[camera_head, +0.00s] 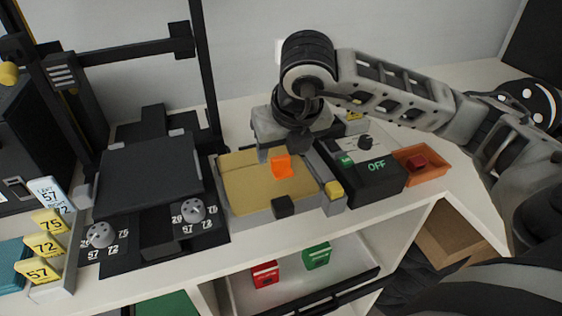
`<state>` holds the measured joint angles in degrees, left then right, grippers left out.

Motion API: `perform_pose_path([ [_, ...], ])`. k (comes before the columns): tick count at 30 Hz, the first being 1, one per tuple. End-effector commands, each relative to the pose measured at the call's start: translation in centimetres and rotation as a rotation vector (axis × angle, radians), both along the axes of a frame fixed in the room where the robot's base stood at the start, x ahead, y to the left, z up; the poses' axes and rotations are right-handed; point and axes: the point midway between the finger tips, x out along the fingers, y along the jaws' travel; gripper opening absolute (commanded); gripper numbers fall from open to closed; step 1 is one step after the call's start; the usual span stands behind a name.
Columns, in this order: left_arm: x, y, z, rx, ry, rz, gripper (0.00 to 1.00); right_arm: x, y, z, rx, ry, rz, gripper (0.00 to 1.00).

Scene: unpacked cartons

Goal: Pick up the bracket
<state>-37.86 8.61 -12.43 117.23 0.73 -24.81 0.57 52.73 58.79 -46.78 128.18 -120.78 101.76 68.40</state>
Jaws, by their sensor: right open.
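A small orange piece (282,166), which looks like the bracket, sits on a tan pad in a grey fixture (258,211) on the bench. My right gripper (291,148) hangs over the back of this fixture, pointing down, just behind and above the orange piece. It is open, with nothing seen between its fingers. The fingertips are partly hidden, so I cannot tell how close they are to the piece. My left gripper is out of view.
A dark box marked OFF (376,180) and an orange tray with a red block (418,163) stand right of the fixture. A black-framed machine (150,172) with two dials stands left. Numbered yellow tags (45,245) stand farther left. Red and green items lie on a shelf below.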

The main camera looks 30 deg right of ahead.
Motion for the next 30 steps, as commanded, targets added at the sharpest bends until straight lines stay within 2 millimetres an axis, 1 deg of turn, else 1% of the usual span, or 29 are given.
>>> perform_pose_path([
  [3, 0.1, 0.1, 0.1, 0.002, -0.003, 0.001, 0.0, 0.5, -0.2, -1.4, -0.001, 0.003, -0.001, 0.58],
  [5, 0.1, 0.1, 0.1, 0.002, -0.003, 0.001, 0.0, 0.7, -0.2, -1.8, 0.0, 0.001, 0.0, 0.58],
  [12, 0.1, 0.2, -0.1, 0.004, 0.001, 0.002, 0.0, 0.8, -0.2, -2.0, 0.0, -0.001, 0.0, 0.58],
  [13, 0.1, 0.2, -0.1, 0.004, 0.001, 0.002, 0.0, 0.8, -0.2, -2.0, 0.0, -0.001, 0.0, 0.55],
  [14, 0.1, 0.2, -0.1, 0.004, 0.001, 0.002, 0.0, 0.8, -0.2, -2.0, 0.0, -0.001, 0.0, 0.47],
  [15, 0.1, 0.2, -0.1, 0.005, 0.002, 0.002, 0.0, 0.8, -0.2, -2.0, 0.0, -0.001, 0.0, 0.36],
  [18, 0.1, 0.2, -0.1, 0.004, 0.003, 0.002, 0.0, 0.8, -0.2, -2.0, 0.001, -0.001, 0.0, 0.11],
  [30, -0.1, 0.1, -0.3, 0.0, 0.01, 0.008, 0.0, 0.9, -0.2, -1.8, 0.0, -0.002, 0.0, 0.1],
])
